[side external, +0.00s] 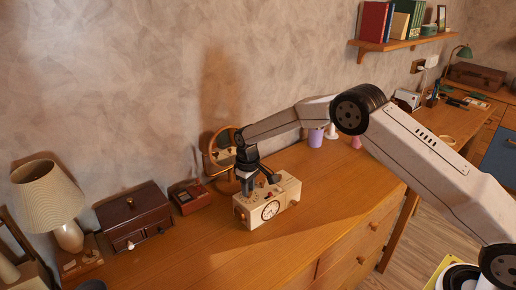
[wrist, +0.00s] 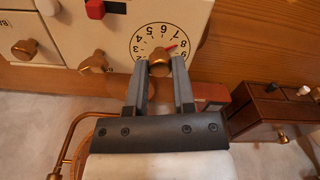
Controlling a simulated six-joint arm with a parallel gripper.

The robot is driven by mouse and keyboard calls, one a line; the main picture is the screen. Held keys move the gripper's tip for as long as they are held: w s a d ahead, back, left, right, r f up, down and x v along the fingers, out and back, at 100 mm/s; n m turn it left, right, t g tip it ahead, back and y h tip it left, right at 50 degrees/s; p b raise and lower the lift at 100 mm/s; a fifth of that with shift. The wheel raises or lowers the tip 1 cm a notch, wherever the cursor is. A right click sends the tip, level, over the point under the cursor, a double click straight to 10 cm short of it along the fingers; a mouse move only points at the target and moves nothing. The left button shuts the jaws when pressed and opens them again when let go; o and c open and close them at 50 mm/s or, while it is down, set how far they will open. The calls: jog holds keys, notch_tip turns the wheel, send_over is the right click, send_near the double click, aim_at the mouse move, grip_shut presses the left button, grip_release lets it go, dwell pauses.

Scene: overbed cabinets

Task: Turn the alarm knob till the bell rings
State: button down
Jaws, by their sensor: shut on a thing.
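A cream box with a clock face (side external: 270,210) on its front stands on the wooden cabinet top. In the wrist view a numbered white dial (wrist: 150,38) with a red pointer shows on this box (wrist: 55,15). A brass knob (wrist: 160,55) sits at the dial's middle. My gripper (wrist: 160,68) has one finger on each side of this knob and is shut on it. In the side view my gripper (side external: 247,190) points down at the box's left part, and its fingers hide the knob there. I cannot read a label naming the knob.
Other brass knobs (wrist: 25,48) and a red control (wrist: 95,9) lie near the dial. Behind the box stands a round wooden-framed mirror (side external: 218,150). To the left are a small red-brown box (side external: 190,196), a drawer chest (side external: 133,215) and a lamp (side external: 50,195). Free top lies to the right.

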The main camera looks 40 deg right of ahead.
jog(key=shift+c, duration=2.2)
grip_release()
jog(key=shift+r, duration=0.1)
jog(key=shift+r, duration=3.8)
